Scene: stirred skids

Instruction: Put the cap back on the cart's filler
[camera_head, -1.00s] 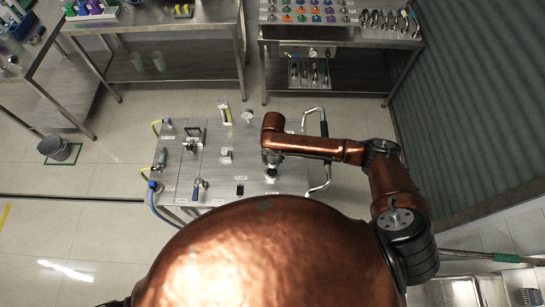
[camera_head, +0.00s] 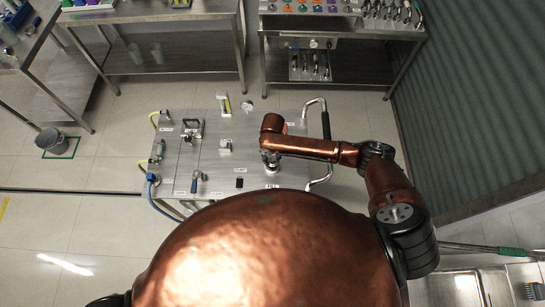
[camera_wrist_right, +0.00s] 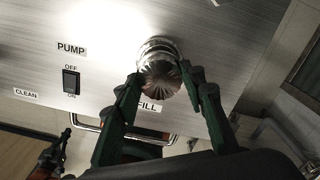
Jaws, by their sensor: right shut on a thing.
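The steel cart (camera_head: 215,172) stands in front of me with its flat top up. My right gripper (camera_head: 271,162) is over the cart top's right front part. In the right wrist view its two green fingers (camera_wrist_right: 160,76) are shut on the shiny ribbed cap (camera_wrist_right: 160,84). A metal collar (camera_wrist_right: 157,44) shows just beyond the cap, at the filler by the FILL label (camera_wrist_right: 149,106). The cap hides most of the filler, and I cannot tell whether it is seated.
A PUMP switch (camera_wrist_right: 71,82) is left of the filler. A bent handle (camera_head: 326,145) runs along the right side. Steel tables stand behind.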

